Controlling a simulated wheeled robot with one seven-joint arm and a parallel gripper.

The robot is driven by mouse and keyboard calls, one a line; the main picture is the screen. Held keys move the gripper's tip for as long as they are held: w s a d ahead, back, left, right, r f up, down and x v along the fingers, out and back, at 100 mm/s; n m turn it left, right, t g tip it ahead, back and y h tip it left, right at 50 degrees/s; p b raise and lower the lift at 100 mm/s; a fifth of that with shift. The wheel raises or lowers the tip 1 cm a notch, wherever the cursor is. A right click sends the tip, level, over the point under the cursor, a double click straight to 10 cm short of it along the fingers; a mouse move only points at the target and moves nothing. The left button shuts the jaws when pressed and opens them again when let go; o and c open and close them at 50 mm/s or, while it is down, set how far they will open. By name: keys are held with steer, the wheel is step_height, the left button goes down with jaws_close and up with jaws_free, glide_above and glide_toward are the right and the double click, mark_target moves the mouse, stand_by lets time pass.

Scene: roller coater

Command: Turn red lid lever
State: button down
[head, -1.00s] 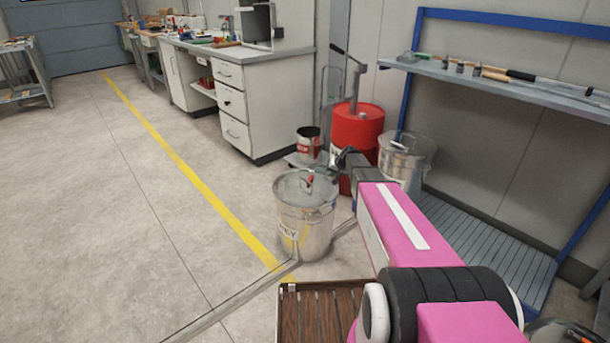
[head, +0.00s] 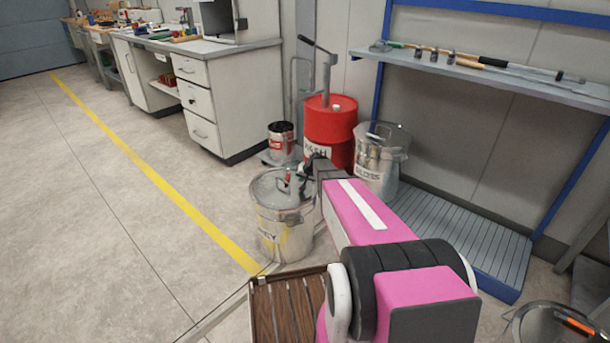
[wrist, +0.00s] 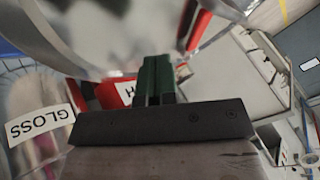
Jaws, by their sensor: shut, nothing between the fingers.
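A silver bucket (head: 283,238) with a lid and a partly hidden label stands on the floor left of my arm in the head view. A small red lever (head: 287,183) sits on its lid, partly hidden by my gripper. In the wrist view a red lever (wrist: 198,27) runs beside bare metal at the top, blurred and close. My gripper (head: 303,176) is at the lid's right side, near the lever; its dark green fingers (wrist: 155,75) are together and empty. Whether they touch the lever is not clear.
A red drum (head: 330,122) with a pump handle, a small can (head: 281,140) and a silver GLOSS bucket (head: 375,172) stand behind. A slatted wooden platform (head: 285,310) is in front. A blue-framed shelf (head: 490,70) stands at right. The floor at left is clear.

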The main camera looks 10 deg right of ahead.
mark_target(288, 180)
steer(key=w+a+f, duration=0.2)
steer(key=shift+a, duration=0.35)
steer(key=shift+w+a, duration=0.3)
steer(key=shift+a, duration=0.55)
steer(key=shift+a, duration=0.6)
steer(key=shift+d, duration=0.2)
steer(key=shift+d, duration=0.6)
steer(key=shift+d, duration=0.1)
